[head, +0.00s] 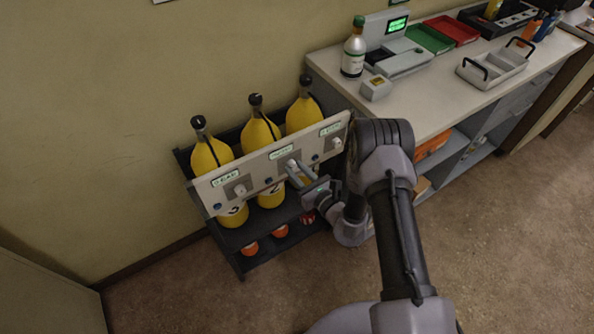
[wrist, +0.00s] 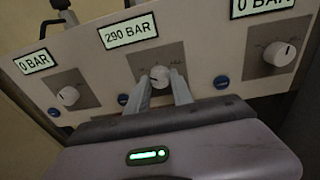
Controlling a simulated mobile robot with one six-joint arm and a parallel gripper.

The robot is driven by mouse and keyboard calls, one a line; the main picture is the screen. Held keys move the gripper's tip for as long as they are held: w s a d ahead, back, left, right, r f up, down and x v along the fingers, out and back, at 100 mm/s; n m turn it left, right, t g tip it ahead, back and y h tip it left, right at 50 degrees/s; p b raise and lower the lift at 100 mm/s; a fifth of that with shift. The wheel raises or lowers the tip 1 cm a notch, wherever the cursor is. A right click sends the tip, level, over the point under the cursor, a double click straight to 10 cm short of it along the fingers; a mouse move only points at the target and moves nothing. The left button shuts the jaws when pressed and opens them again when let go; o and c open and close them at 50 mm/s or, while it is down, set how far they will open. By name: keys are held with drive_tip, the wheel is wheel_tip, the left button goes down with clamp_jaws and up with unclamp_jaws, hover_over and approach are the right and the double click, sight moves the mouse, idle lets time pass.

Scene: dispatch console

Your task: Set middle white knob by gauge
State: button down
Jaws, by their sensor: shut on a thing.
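The middle white knob (wrist: 160,76) sits on a grey plate in the panel, and my gripper (wrist: 163,90) is shut on it, one finger on each side. In the head view my gripper (head: 295,172) reaches the middle of the panel (head: 230,190), where the middle knob (head: 292,163) shows small. The gauge above the middle knob (wrist: 129,32) reads 290 BAR. The left knob (wrist: 69,95) and right knob (wrist: 280,53) stand free. The left gauge (wrist: 35,62) and right gauge (wrist: 262,6) read 0 BAR. The scale marks around the middle knob are too small to read.
Yellow cylinders (head: 210,153) with black tops stand in a dark rack behind the panel. Blue buttons (wrist: 221,82) sit between the knobs. A counter (head: 425,95) with a bottle (head: 354,50) and trays stands at right. The floor in front is clear.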

drive_tip(key=shift+n, duration=0.5)
drive_tip(key=c, duration=1.1)
unclamp_jaws()
drive_tip(key=p+v, duration=0.4)
drive_tip(key=v, duration=1.3)
drive_tip(key=shift+s+d+r, duration=0.1)
drive_tip(key=shift+s+r, duration=0.05)
drive_tip(key=shift+s, duration=0.15)
